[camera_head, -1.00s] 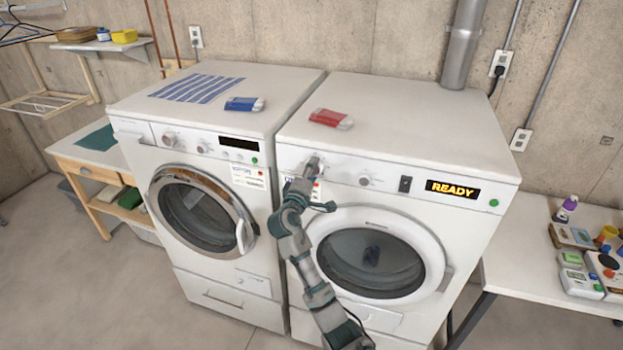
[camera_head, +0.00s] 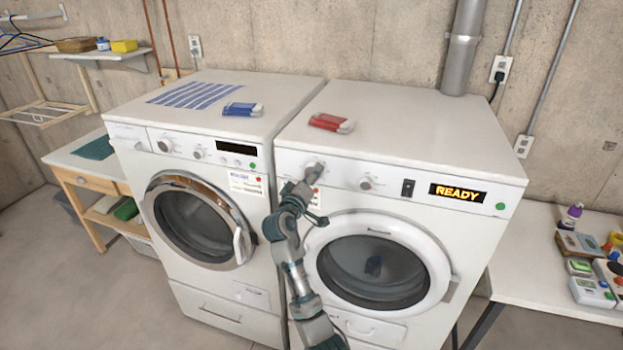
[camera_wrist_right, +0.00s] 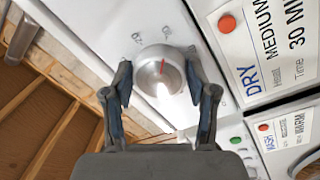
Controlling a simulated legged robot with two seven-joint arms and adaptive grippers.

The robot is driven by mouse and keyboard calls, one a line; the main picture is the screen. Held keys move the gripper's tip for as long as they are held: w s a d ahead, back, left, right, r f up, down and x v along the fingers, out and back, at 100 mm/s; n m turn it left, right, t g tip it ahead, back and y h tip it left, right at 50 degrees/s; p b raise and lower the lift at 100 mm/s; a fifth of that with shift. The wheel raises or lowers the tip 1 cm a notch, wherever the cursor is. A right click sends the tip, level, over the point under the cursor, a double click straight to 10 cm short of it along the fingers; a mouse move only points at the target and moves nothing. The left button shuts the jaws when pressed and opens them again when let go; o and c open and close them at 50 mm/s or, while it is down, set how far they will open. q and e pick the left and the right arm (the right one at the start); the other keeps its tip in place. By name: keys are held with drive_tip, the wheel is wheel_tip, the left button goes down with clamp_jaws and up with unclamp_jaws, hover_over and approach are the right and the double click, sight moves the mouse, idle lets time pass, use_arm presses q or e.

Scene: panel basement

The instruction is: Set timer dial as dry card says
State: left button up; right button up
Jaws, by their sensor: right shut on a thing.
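The silver round dial (camera_wrist_right: 160,72) with a red pointer line is on the dryer's white front panel (camera_head: 420,190), the right-hand machine. Small print around it is too blurred to read surely. My right gripper (camera_head: 312,174) is at this left dial in the head view; in the right wrist view its two fingers (camera_wrist_right: 160,92) are shut on the dial's sides. The dry card (camera_wrist_right: 268,48), held by a red magnet, reads DRY, Heat MEDIUM, Time 30 MIN; my arm partly hides it in the head view. My left gripper is not in view.
A second dial (camera_head: 366,184), a dark switch (camera_head: 407,188) and a READY display (camera_head: 456,192) are to the right on the panel. The washer (camera_head: 200,290) stands left with its own card (camera_head: 246,184). A cluttered table (camera_head: 530,288) stands right.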

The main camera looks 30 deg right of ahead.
drive_tip(key=shift+f, duration=0.45)
drive_tip(key=o, duration=1.2)
drive_tip(key=shift+c, duration=0.2)
drive_tip(key=shift+w+r, duration=0.1)
drive_tip(key=shift+w, duration=0.05)
drive_tip(key=r+v, duration=0.1)
drive_tip(key=v, duration=1.1)
drive_tip(key=shift+f, duration=0.4)
